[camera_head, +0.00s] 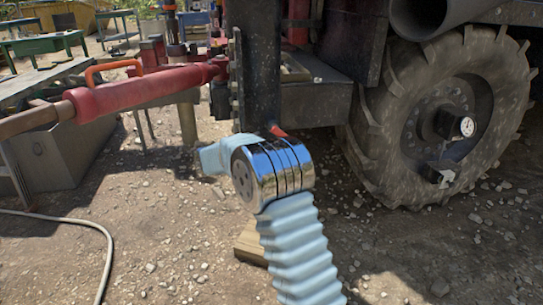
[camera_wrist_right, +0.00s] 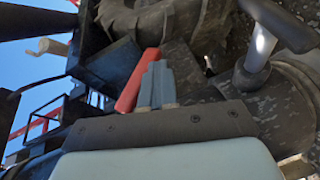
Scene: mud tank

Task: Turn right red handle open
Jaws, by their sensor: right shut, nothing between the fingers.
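The red handle (camera_wrist_right: 137,82) is a flat red bar in the right wrist view. It lies along the left side of my right gripper's fingers, close to or touching them; I cannot tell which. My right gripper (camera_wrist_right: 159,68) has its grey fingers together with nothing between them. In the head view, a small red tip (camera_head: 278,131), probably this handle, shows just above my right arm's shiny joint. The rest of it and the fingers are hidden there behind my arm. My left gripper is not in view.
A large muddy wheel (camera_head: 437,118) stands to the right of my arm. A red cylinder (camera_head: 145,92) with an orange grip (camera_head: 113,69) juts out at left. A wooden block (camera_head: 251,243) lies on the gravel, and a pale hose (camera_head: 106,248) lies at lower left.

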